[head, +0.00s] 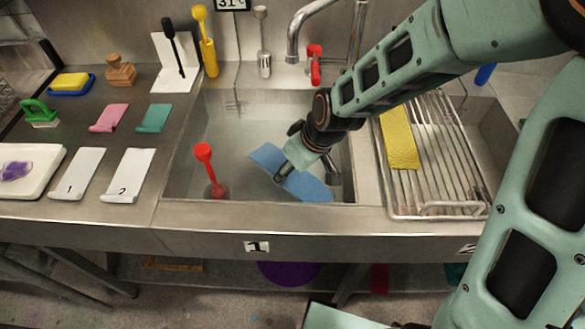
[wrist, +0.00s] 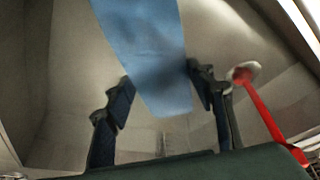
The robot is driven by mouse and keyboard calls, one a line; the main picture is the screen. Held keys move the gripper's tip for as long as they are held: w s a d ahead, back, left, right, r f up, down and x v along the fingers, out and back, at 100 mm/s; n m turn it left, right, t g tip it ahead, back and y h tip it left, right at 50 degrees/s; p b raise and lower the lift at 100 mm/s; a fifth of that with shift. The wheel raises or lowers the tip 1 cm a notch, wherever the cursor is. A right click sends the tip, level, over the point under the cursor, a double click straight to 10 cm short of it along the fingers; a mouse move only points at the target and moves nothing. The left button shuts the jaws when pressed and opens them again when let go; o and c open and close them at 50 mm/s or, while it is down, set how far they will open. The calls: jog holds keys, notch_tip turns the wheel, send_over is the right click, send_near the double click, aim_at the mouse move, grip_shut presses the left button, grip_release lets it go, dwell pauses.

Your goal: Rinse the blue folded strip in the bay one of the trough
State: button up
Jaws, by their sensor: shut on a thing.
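The blue folded strip (head: 306,187) is in the bay marked 1 of the steel trough (head: 258,219), tilted down toward the right. My gripper (head: 307,182) reaches into this bay from the upper right and is shut on the strip. In the wrist view the blue strip (wrist: 150,50) lies between the two fingers of my gripper (wrist: 160,88), with its end below the fingertips. Whether the strip touches the bay's floor or any water cannot be told.
A red-handled tool (head: 207,165) stands in the left of the bay; it also shows in the wrist view (wrist: 265,110). A wire rack (head: 440,150) with a yellow cloth (head: 398,138) covers the right bay.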

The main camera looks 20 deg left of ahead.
jog(key=shift+w+a, duration=0.2)
jog(key=shift+a, duration=0.25)
jog(key=shift+r, duration=0.1)
notch_tip(320, 180, up, 9)
jog(key=p, duration=0.7)
dwell(2.8)
notch_tip(320, 180, up, 5)
jog(key=p, duration=0.4)
